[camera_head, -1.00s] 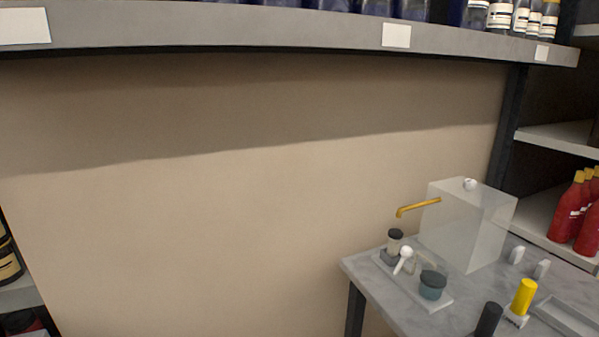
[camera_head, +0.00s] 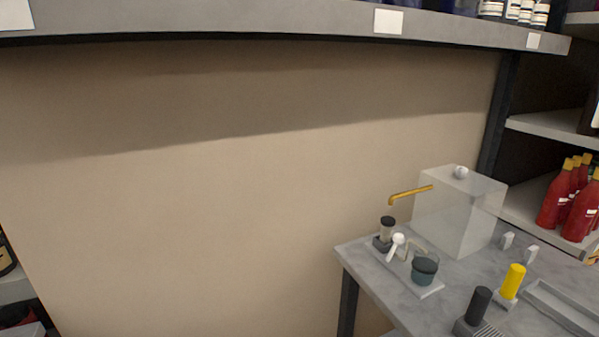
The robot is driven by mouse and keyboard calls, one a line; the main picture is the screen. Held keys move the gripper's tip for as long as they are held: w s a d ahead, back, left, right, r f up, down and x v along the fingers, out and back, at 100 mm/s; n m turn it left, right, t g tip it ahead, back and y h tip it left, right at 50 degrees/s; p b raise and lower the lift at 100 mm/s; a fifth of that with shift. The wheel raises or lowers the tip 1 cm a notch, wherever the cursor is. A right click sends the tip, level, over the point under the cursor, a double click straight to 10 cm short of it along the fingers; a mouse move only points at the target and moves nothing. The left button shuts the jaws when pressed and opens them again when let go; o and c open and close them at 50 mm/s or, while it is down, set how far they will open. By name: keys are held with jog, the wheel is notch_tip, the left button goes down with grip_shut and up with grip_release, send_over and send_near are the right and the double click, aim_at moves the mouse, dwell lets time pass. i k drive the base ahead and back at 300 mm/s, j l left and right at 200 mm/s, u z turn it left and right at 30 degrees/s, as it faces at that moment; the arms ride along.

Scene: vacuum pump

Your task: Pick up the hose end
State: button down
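A pale translucent box (camera_head: 450,215) stands on the grey table (camera_head: 385,285) at the lower right, with a white ball-like knob (camera_head: 460,172) on top. A bent yellow pipe (camera_head: 410,192) sticks out to its left. Before it, a light tray (camera_head: 432,290) holds a dark-capped jar (camera_head: 387,229), a white round-headed piece (camera_head: 396,245) and a teal cup with a dark top (camera_head: 424,271). A thin pale line, perhaps a hose, curves near the cup; I cannot tell which part is the hose end. My gripper is not in view.
A black cylinder (camera_head: 478,306) and a yellow one (camera_head: 513,280) stand on the table's right part, near two small white uprights and a long shallow tray (camera_head: 560,308). Red bottles (camera_head: 560,195) stand on a shelf at right. A long shelf (camera_head: 250,20) crosses the top.

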aim_at(387, 223)
jog(key=i+j+z, duration=0.4)
jog(key=i+j, duration=0.45)
